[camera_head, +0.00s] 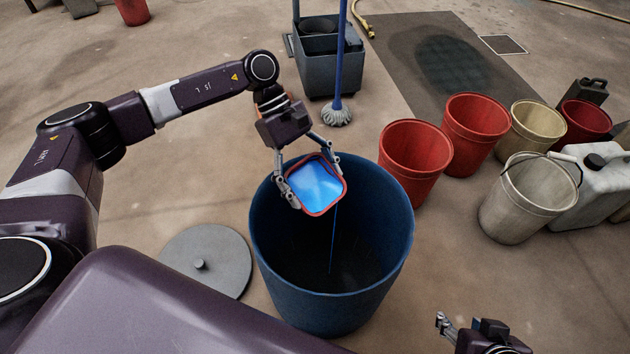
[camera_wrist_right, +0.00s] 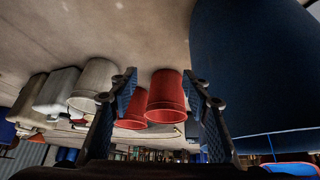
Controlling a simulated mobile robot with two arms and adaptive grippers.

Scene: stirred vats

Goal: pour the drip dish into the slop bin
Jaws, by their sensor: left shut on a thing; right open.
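The drip dish (camera_head: 316,185) is a small squarish dish with a red rim, holding bright blue liquid. My left gripper (camera_head: 314,180) is shut on it, with fingers at two opposite sides, and holds it tilted over the slop bin (camera_head: 275,270), a large open dark blue tub. A thin blue stream falls from the dish into the bin's dark inside. In the right wrist view, the dish (camera_wrist_right: 292,169) shows partly at the lower right edge, beside the bin's blue wall (camera_wrist_right: 255,70). My right gripper (camera_head: 446,325) is open and empty, low at the right of the bin.
A grey round lid (camera_head: 207,262) lies left of the bin. Red buckets (camera_head: 414,160), a cream bucket (camera_head: 535,130), a whitish bucket (camera_head: 525,205) and a pale canister (camera_head: 600,190) stand at right. A grey mop bucket (camera_head: 330,65) and blue-handled mop (camera_head: 340,60) stand behind.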

